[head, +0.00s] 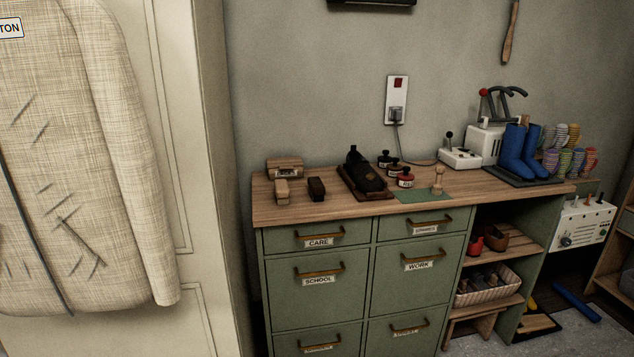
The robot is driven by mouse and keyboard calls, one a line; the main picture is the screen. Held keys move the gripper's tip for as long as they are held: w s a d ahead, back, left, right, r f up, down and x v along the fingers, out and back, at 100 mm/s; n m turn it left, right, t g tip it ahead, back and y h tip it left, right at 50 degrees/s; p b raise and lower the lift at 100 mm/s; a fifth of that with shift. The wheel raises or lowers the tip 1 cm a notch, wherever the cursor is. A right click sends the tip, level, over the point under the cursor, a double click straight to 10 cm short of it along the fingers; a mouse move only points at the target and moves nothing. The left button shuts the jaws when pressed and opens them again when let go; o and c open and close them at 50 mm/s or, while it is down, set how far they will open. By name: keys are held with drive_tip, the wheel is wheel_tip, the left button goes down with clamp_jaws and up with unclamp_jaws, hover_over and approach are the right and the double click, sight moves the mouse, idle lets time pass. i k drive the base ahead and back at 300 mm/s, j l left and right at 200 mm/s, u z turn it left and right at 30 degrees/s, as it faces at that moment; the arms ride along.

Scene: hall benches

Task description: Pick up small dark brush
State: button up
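A small dark brush (316,188) lies on the wooden top of the green cabinet (340,212), near its front left. A lighter tan brush (282,191) lies just to its left, a little apart. Behind them is a wooden box or holder (285,168). To the right of the dark brush is a black shoe (366,172) on a wooden stand. My gripper is not in view.
Small jars (405,178), a green mat (424,195), a white device (459,157) and blue boots (521,150) stand further right on the top. A coat (80,150) hangs at the left. The front left edge of the top is clear.

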sight(317, 189)
drive_tip(key=i+l+u, duration=0.1)
drive_tip(key=i+l, duration=0.15)
drive_tip(key=i+l+u, duration=0.1)
drive_tip(key=i+l, duration=0.15)
drive_tip(key=l, duration=0.15)
drive_tip(key=i+l, duration=0.25)
drive_tip(key=l, duration=0.15)
drive_tip(key=i+l+u, duration=0.25)
drive_tip(key=i+l, duration=0.2)
drive_tip(key=l, duration=0.3)
